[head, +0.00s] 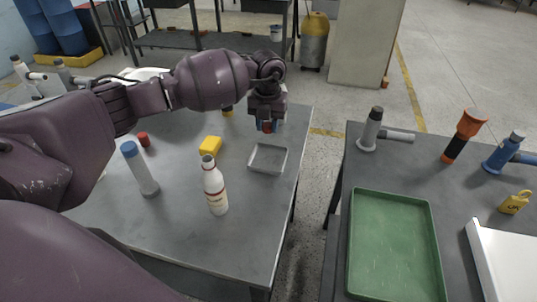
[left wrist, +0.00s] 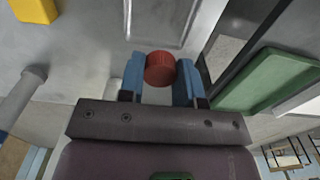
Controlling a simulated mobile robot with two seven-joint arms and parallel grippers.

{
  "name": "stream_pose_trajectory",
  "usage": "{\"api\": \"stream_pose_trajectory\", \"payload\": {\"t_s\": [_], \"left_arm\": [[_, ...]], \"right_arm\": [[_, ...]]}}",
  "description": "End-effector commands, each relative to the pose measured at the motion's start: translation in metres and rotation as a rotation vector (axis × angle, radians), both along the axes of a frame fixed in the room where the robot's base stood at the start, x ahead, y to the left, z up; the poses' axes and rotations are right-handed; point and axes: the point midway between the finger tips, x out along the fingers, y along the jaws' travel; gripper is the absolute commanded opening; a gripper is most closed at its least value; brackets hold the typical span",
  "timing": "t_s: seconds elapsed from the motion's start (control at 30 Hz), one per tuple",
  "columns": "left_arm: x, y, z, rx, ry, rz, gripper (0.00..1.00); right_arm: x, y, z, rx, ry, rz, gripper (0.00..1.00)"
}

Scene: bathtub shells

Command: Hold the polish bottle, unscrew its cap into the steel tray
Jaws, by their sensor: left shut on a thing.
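The polish bottle (head: 215,190), white with red markings, stands upright on the left table. Its top looks greyish, with no red cap on it. My left gripper (head: 267,127) is shut on a red cap (left wrist: 160,68), held between its blue fingertips in the left wrist view (left wrist: 160,82). The gripper is above the table, just behind the steel tray (head: 251,160) in the head view. The shallow tray looks empty, and its rim also shows in the left wrist view (left wrist: 127,20). My right gripper is not in view, and nothing holds the bottle.
A yellow block (head: 210,146), a grey blue-topped cylinder (head: 143,172) and a small red object (head: 144,139) are on the same table. A gap separates it from the right table, which has a green tray (head: 393,250), an orange torch (head: 465,133) and a yellow padlock (head: 515,203).

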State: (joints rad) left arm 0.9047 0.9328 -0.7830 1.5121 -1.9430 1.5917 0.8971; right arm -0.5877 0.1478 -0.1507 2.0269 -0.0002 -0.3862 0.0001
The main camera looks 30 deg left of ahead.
Motion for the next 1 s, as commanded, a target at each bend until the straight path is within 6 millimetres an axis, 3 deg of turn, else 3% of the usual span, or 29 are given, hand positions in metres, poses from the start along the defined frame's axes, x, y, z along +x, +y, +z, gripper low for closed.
{"api": "stream_pose_trajectory", "payload": {"t_s": [0.03,0.2,0.57,0.83,1.0], "left_arm": [[-0.001,0.000,-0.015,-0.001,0.006,0.000,0.03],[-0.001,0.000,-0.045,0.000,0.005,-0.001,0.03],[0.000,0.000,-0.069,0.000,0.002,-0.001,0.03],[-0.001,0.000,-0.111,-0.001,0.004,-0.002,0.03],[0.000,0.000,-0.115,0.000,0.000,-0.002,0.03]], "right_arm": [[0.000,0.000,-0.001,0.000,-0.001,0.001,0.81],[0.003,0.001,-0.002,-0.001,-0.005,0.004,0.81],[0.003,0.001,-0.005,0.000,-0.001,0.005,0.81],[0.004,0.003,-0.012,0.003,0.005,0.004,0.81],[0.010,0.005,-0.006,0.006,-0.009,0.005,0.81]]}}
